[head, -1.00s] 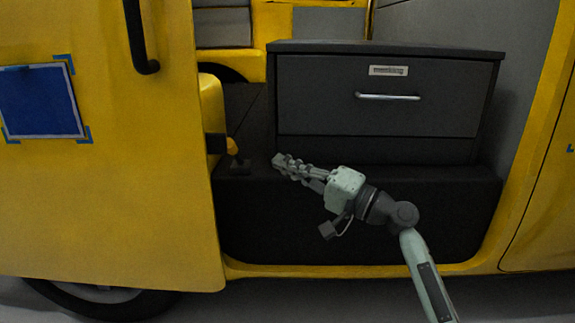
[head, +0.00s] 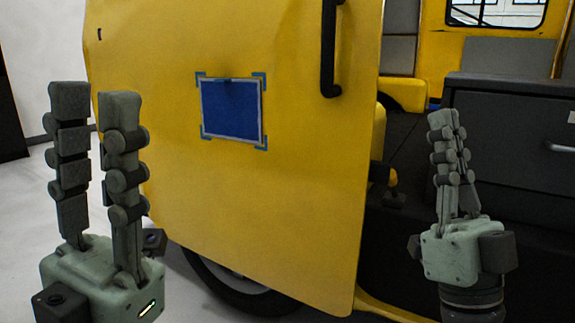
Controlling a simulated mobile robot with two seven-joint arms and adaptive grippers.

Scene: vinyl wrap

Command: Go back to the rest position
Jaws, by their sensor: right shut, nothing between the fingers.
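My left gripper (head: 96,95) is at the left of the head view, upright with its fingers pointing up. Its two fingers stand apart with a clear gap and nothing between them. My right gripper (head: 443,118) is at the right, also pointing up, in front of the dark van opening. Its fingers are shut with nothing held. Neither gripper appears to touch the van.
A yellow van door (head: 300,215) fills the middle, with a blue panel (head: 230,108) inside light blue corner marks and a black handle (head: 328,60). A dark drawer cabinet (head: 510,125) stands in the van at the right. Light floor (head: 30,200) shows at the left.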

